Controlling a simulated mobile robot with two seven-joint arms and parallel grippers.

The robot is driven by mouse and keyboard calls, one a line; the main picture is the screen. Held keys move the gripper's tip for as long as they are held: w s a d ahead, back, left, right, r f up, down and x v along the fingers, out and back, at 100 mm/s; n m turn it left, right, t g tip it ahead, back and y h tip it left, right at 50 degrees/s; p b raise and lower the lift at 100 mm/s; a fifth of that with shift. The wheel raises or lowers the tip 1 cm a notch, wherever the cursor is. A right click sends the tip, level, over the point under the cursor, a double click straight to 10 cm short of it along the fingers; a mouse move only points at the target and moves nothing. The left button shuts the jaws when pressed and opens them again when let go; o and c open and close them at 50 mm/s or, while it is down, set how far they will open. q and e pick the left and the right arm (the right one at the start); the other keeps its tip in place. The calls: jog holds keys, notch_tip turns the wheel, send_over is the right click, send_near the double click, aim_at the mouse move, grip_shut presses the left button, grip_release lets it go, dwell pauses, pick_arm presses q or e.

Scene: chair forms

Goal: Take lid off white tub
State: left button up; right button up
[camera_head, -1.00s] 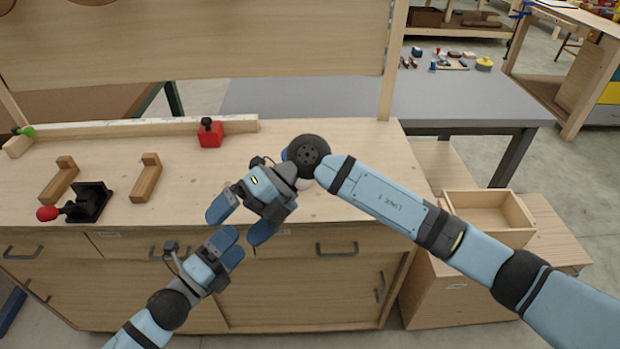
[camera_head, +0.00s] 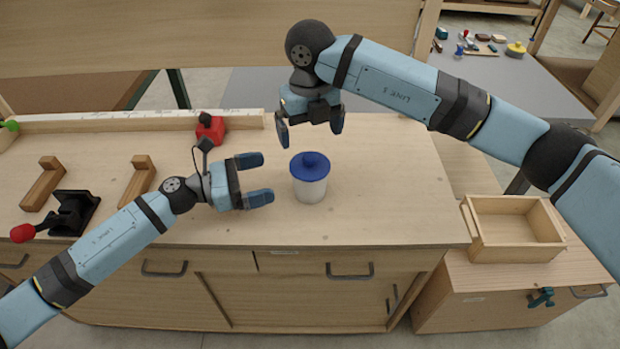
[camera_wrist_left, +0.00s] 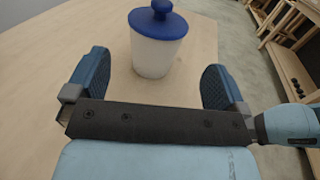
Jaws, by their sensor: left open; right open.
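The white tub (camera_head: 309,188) stands upright on the workbench, with its blue knobbed lid (camera_head: 309,166) on top. In the left wrist view the tub (camera_wrist_left: 154,56) stands ahead of the fingers, between their lines, with the lid (camera_wrist_left: 158,22) on it. My left gripper (camera_head: 262,179) is open and level, just left of the tub, its fingers pointing at it and not around it. My right gripper (camera_head: 310,132) is open and empty, pointing down above and slightly behind the lid, apart from it.
The workbench (camera_head: 380,200) is clear right of the tub. An open wooden box (camera_head: 515,232) stands lower right.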

aim_at(310, 157)
pick_arm(q)
jog(key=x, duration=0.8)
jog(key=shift+w+d, duration=0.2)
jog(key=shift+d, duration=0.05)
pick_arm(e)
jog(key=shift+w, duration=0.1)
pick_arm(q)
jog(key=c, duration=1)
pick_arm(e)
notch_tip(310, 157, down, 8)
jog(key=shift+r, duration=0.1)
jog(key=c, duration=0.7)
jog(key=shift+c, duration=0.2)
